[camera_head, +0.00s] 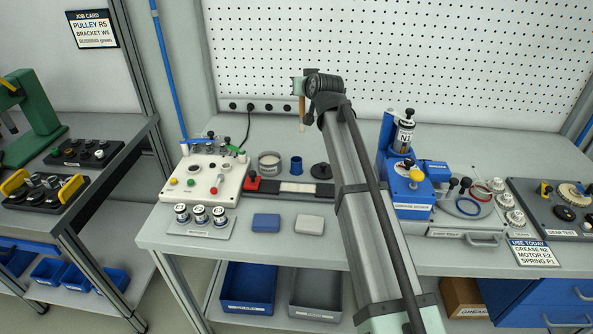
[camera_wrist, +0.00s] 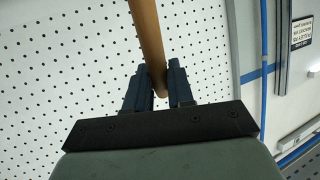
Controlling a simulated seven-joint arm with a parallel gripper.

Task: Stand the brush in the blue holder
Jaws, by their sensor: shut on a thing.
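The brush (camera_head: 301,108) has a tan wooden handle and hangs roughly upright below my gripper (camera_head: 299,88) in the head view. My gripper is shut on it, well above the bench. In the wrist view the handle (camera_wrist: 147,40) passes between the two dark fingers of the gripper (camera_wrist: 152,84) and runs out of the top edge, so its far end is not seen there. The blue holder (camera_head: 296,166) is a small open cup standing on the bench, below the brush and apart from it.
A round tin (camera_head: 269,163) stands left of the holder and a black round part (camera_head: 321,171) stands right. A white fixture (camera_head: 202,177) stands further left, and a blue grease station (camera_head: 404,180) stands right.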

